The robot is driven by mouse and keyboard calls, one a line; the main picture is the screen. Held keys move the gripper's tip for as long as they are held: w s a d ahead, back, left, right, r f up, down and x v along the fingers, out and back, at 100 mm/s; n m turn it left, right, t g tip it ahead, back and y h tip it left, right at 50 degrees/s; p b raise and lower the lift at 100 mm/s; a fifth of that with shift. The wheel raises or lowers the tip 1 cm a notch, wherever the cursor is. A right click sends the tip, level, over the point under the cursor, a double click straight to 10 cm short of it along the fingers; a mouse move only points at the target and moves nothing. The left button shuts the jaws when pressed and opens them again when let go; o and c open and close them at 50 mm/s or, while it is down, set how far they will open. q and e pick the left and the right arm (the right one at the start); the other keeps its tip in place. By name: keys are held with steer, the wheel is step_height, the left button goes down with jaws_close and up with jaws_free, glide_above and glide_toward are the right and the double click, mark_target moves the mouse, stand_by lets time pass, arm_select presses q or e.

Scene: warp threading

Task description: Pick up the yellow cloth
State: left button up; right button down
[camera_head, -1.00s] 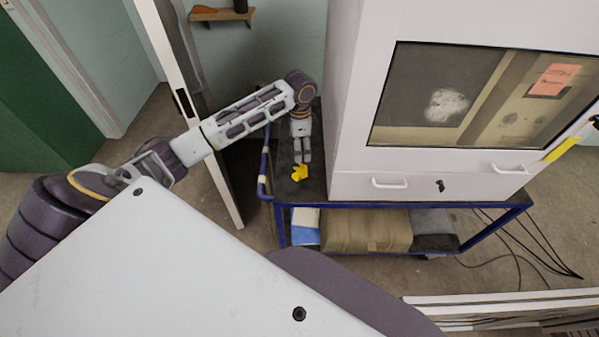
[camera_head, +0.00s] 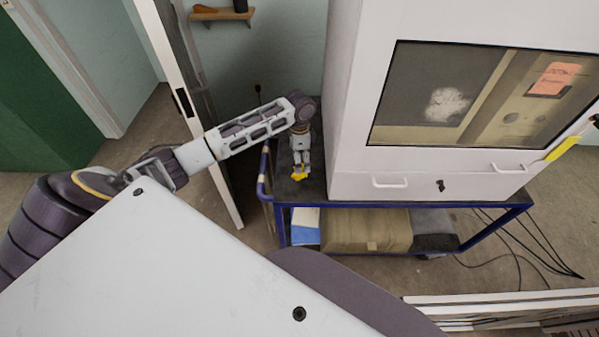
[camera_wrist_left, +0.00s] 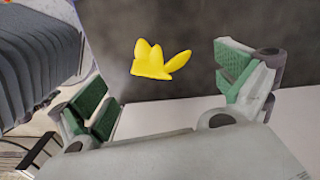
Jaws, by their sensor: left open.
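The yellow cloth (camera_head: 299,177) lies crumpled on the dark top of the blue-framed cart, near its left front corner. In the left wrist view the cloth (camera_wrist_left: 160,61) shows as a small bright yellow piece with pointed folds. My left gripper (camera_head: 300,170) is over the cloth, pointing down. In the left wrist view its green-padded fingers (camera_wrist_left: 168,85) are wide apart, with the cloth between and a little beyond them; no contact shows. The head view partly hides the cloth behind the fingers. My right gripper is in neither view.
A white cabinet (camera_head: 350,120) with a window stands on the cart (camera_head: 310,192), close to the right of my left gripper. A door edge (camera_head: 222,185) is to the left. Packages (camera_head: 366,230) lie on the lower shelf. Cables (camera_head: 535,240) lie on the floor.

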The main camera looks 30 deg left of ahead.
arm_select(q)
steer(key=shift+f, duration=1.15)
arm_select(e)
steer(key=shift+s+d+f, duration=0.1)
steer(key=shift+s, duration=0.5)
arm_select(q)
steer(key=shift+f, duration=0.1)
steer(key=shift+f, duration=2.55)
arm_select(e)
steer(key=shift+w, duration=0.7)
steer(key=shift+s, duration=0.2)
